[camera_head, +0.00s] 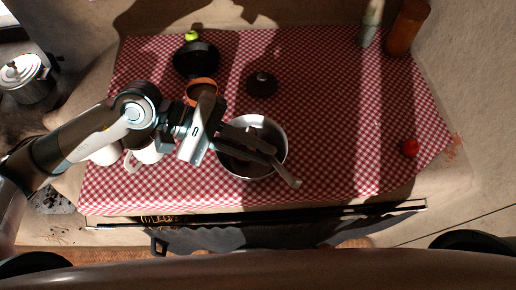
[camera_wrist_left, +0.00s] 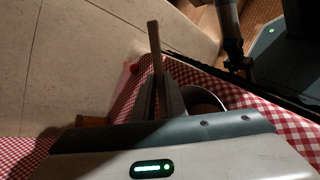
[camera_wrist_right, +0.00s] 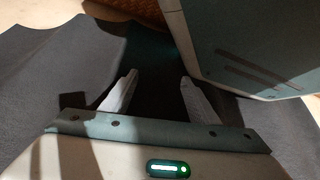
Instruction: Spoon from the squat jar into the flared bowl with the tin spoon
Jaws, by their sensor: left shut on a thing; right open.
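My left gripper (camera_head: 268,156) is shut on the tin spoon (camera_head: 288,177), above the wide pale-rimmed metal vessel. This vessel, seemingly the flared bowl (camera_head: 282,135), has a dark inside, partly hidden by the gripper. The spoon's other end is hidden; its free part also shows beyond the fingers in the left wrist view (camera_wrist_left: 155,45). An orange-brown round vessel, perhaps the squat jar (camera_head: 201,82), stands up and left of the bowl, partly covered by my wrist; its contents cannot be told. My right gripper (camera_wrist_right: 157,80) is open and empty in the right wrist view.
On the checked cloth (camera_head: 330,110) are a dark round pan or bowl (camera_head: 195,60), a dark lid-like disc (camera_head: 262,84), a white mug (camera_head: 148,155) and a tomato-like red thing (camera_head: 410,147). Two bottles stand top right, one brown (camera_head: 405,30). The cloth's right half is mostly clear.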

